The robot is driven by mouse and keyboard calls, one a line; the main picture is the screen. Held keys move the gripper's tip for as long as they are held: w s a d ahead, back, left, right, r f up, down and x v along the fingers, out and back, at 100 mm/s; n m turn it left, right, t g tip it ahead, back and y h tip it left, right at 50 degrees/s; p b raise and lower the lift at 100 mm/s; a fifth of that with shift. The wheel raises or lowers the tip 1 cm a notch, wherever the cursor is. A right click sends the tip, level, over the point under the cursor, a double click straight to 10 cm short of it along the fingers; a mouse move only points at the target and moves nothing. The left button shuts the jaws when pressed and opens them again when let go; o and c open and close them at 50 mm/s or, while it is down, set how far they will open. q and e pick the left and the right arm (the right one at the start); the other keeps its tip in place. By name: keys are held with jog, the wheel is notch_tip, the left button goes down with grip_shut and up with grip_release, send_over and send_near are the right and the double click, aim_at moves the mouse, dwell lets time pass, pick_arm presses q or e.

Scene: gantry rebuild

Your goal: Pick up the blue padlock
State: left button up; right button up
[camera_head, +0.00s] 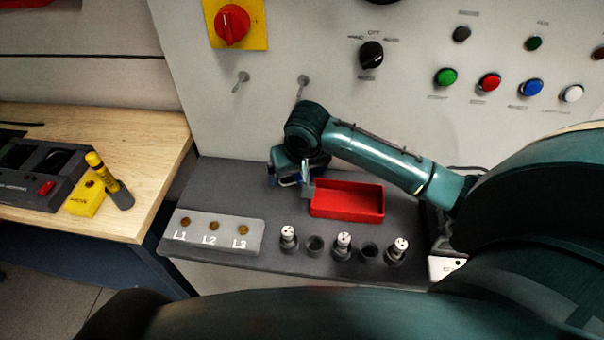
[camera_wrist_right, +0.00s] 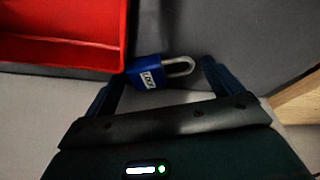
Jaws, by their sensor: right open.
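The blue padlock (camera_wrist_right: 148,76) with a pale label and a silver shackle shows in the wrist view. It lies on the grey shelf just right of the red tray (camera_wrist_right: 112,28), its shackle pointing right. My right gripper (camera_wrist_right: 163,70) is open, with one finger on each side of the padlock. I cannot tell whether the fingers touch it. In the head view my right gripper (camera_head: 296,180) is low over the shelf, just left of the red tray (camera_head: 346,213), and I cannot clearly make out the padlock there. My left gripper is not in view.
The grey shelf (camera_head: 228,183) also holds the L1–L3 plate (camera_head: 225,243) and a row of sockets, some with plugs (camera_head: 343,242). Behind it rises a panel with knobs and buttons (camera_head: 489,82). A wooden table (camera_head: 150,135) stands at left.

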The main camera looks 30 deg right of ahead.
jog(key=shift+c, duration=0.4)
jog(key=c, duration=1)
jog(key=shift+w+r, duration=0.1)
jog(key=shift+r, duration=0.1)
